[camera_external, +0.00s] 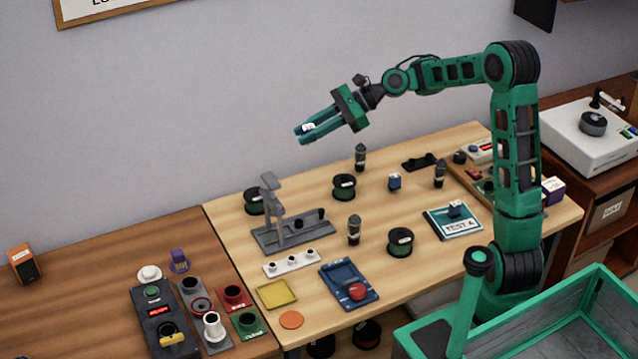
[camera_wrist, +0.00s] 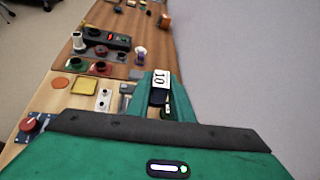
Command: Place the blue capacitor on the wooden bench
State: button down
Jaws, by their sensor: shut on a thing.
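My gripper (camera_external: 320,130) is raised high above the back left of the light wooden bench (camera_external: 370,260). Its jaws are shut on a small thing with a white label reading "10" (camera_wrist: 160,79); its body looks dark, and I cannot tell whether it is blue. In the external view only a small white patch of it (camera_external: 308,127) shows between the fingers. A small blue block with a pale face (camera_external: 395,182) stands on the bench at the back right. Another small blue block (camera_external: 455,208) sits on the TEST A board (camera_external: 462,227). I cannot tell which is the capacitor.
A grey stand (camera_external: 270,215), green spools (camera_external: 400,242) and dark upright parts (camera_external: 354,230) are spread over the bench. A darker brown table (camera_external: 80,300) adjoins left. Bare wood shows between the things.

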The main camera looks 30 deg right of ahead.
jog(key=w+a+n+g, duration=0.1)
jog(key=w+a, duration=0.2)
jog(key=a, duration=0.4)
jog(key=w+a+g, duration=0.1)
jog(key=w+a, duration=0.2)
jog(key=a, duration=0.3)
send_over(179, 239)
notch_tip(179, 239, down, 18)
jog(key=f, duration=0.1)
jog(key=shift+m+y, duration=0.3)
jog(key=shift+m, duration=0.1)
jog(key=shift+s+f, duration=0.1)
jog(key=shift+f, duration=3.85)
jog(key=shift+f, duration=0.1)
jog(key=c, duration=1.6)
grip_release()
jog(key=shift+o, duration=0.2)
jog(key=shift+v, duration=3.85)
